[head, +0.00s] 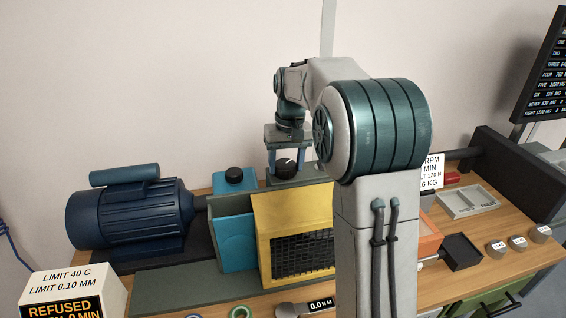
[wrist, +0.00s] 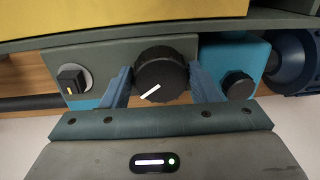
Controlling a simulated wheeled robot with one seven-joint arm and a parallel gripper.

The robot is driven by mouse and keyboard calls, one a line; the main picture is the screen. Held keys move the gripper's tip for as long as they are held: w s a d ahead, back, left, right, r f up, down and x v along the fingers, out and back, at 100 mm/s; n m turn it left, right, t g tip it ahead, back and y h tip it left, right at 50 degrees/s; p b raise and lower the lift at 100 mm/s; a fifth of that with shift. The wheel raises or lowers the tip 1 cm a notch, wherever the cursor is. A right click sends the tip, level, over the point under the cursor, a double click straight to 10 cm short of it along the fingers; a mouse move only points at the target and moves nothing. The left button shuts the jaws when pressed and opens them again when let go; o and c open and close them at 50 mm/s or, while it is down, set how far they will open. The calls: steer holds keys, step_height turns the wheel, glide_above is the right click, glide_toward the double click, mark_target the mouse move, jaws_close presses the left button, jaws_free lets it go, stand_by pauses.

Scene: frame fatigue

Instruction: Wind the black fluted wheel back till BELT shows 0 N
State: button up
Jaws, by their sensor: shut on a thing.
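The black fluted wheel (wrist: 160,68) sits on a grey-green housing, with a white line on its face slanting from lower left to upper right. My gripper (wrist: 162,84) is shut on it, with one blue finger on each side. In the head view the wheel (head: 287,169) shows between the fingers of my gripper (head: 286,164), behind the yellow guard. I cannot tell whether that is the BELT reading.
A smaller black knob (wrist: 238,84) on a blue block and a square black switch (wrist: 73,80) flank the wheel. The yellow guard (head: 265,225) stands in front and a blue motor (head: 130,212) at left. A grey tray (head: 466,202) and several small weights stand at right.

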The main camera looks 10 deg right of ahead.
mark_target(289, 164)
steer(key=shift+w+r, duration=0.15)
steer(key=o, duration=1)
steer(key=r, duration=1.3)
steer(key=shift+d+r, duration=0.3)
steer(key=shift+d, duration=0.1)
